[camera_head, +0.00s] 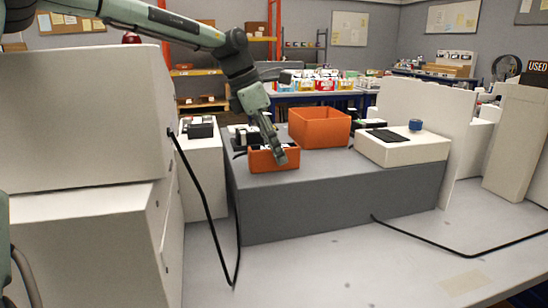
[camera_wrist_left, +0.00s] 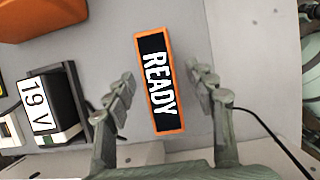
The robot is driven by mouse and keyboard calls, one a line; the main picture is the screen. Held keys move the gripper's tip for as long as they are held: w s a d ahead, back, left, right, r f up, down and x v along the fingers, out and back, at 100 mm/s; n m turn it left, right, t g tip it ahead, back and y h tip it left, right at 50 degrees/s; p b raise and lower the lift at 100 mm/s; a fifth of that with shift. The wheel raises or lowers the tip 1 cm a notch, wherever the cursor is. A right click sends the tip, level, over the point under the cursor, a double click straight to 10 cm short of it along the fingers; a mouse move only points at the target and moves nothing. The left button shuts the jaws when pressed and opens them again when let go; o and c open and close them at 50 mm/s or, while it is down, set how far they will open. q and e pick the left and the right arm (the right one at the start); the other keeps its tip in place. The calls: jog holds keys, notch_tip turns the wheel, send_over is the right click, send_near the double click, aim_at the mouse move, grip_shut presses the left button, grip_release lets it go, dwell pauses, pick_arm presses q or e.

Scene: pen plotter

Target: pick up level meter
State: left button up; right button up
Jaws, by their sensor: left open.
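A small orange box with a black face reading "READY" (camera_wrist_left: 157,85), which looks like the level meter, sits on the grey block. In the head view its orange side (camera_head: 268,160) shows near the block's left end, partly covered by my gripper. My left gripper (camera_head: 282,160) points down over it. In the left wrist view the open fingers (camera_wrist_left: 161,84) are on either side of the box in the picture, with gaps between; I cannot tell their height over it. My right gripper is not in view.
A larger orange bin (camera_head: 320,128) stands behind on the grey block (camera_head: 340,195). A white box (camera_head: 402,150) with a blue knob (camera_head: 416,126) is at right. A black cable (camera_head: 200,190) hangs at left.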

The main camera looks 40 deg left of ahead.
pick_arm(q)
jog(key=shift+f, duration=0.25)
dwell(0.3)
jog(key=shift+c, duration=0.3)
grip_shut()
